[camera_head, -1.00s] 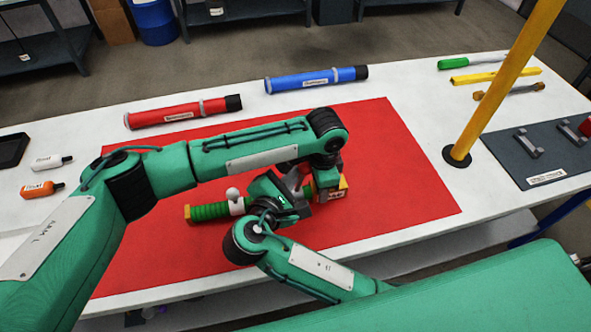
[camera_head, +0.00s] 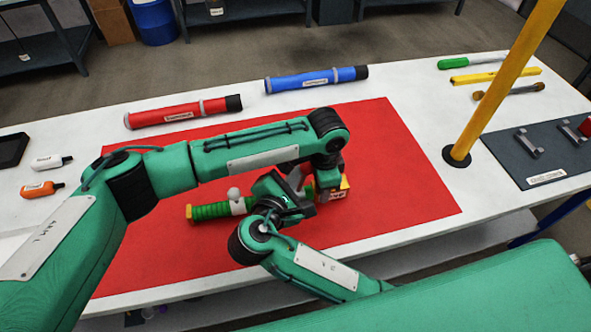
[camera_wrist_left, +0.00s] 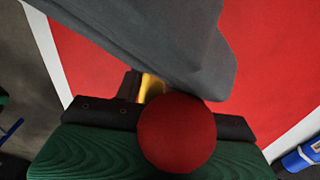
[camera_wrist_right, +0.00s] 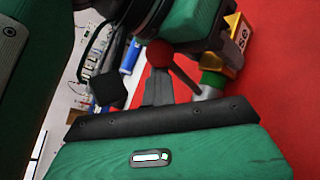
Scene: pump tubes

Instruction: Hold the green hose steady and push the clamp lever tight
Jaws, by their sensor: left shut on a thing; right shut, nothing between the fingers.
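The green hose (camera_head: 210,211) lies over the red mat, its left end showing a yellow tip and a pale clamp with a white knob (camera_head: 234,194). Its right part is hidden behind my arms. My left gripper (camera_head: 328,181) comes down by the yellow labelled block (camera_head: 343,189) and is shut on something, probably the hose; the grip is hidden. In the right wrist view a red ball knob (camera_wrist_right: 159,52) on a thin dark rod stands just past the tip of my right gripper (camera_wrist_right: 157,78), shut and empty. I cannot tell whether they touch.
A red tube (camera_head: 180,113) and a blue tube (camera_head: 315,79) lie behind the red mat (camera_head: 410,190). A yellow post (camera_head: 510,75) stands at the right, near a dark tray (camera_head: 510,165). Bottles (camera_head: 45,189) sit at the left. The mat's right side is clear.

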